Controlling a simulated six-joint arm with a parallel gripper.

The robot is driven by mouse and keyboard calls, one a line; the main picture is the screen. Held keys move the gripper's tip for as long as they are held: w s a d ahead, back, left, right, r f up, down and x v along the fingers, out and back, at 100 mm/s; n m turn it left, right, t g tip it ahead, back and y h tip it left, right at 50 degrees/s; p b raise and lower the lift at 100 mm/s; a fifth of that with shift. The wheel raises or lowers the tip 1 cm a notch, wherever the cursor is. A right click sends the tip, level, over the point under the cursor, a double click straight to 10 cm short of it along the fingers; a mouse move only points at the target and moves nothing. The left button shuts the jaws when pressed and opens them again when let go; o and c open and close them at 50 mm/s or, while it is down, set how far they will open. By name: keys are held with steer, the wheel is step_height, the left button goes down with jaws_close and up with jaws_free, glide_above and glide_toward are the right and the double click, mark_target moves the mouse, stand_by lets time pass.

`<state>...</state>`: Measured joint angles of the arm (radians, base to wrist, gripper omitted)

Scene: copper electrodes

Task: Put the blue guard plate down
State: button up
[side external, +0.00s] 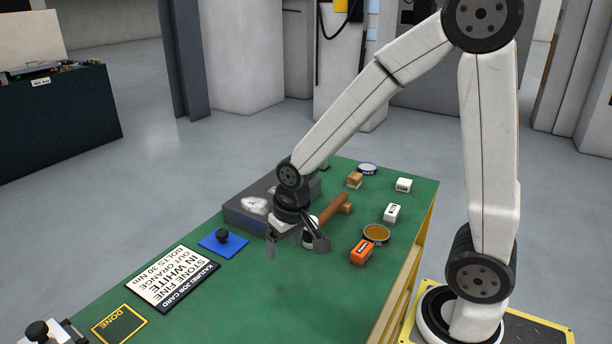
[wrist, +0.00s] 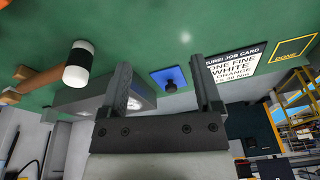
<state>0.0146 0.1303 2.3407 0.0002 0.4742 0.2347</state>
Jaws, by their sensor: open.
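The blue guard plate (side external: 216,245) lies flat on the green table, with a black knob standing on top of it. It is left of my gripper (side external: 295,245) in the side view, apart from it. In the wrist view the plate (wrist: 158,75) shows beyond and between the two fingers of my gripper (wrist: 160,68). My gripper is open, and nothing is between its fingers. It hangs above the table beside the grey block.
A grey block with a round dial (side external: 238,216) stands behind the plate. A mallet with a brown handle (side external: 331,208) lies behind my gripper. A white job card (side external: 172,280) and a yellow DONE outline (side external: 118,325) are in front left.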

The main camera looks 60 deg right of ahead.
steer(key=s+f+n, duration=0.1)
steer(key=s+n, duration=0.1)
steer(key=s, duration=0.4)
steer(key=shift+a+f+n, duration=0.15)
steer(key=shift+a+n, duration=0.1)
steer(key=shift+n, duration=0.15)
